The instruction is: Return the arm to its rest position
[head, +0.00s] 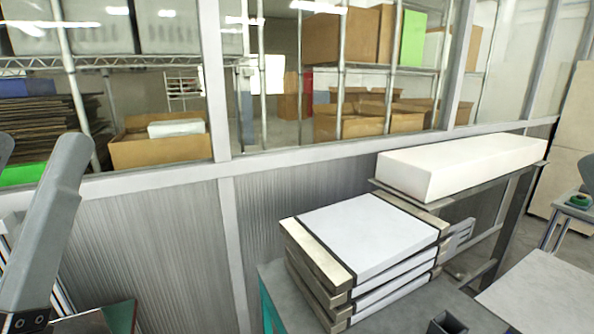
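A grey arm link, which I take to be my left arm (45,225), stands upright at the left edge of the head view. Its gripper is outside the picture. No film reel can be made out. A stack of several flat white packs (365,235) with beige and dark end strips lies on a grey table. Nothing of mine touches the stack.
The grey table (400,312) carries a small dark open holder (447,324) at its front edge. A long white block (460,165) rests on a raised stand behind. A window wall (140,250) runs behind. A pale tabletop (545,295) at right is clear.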

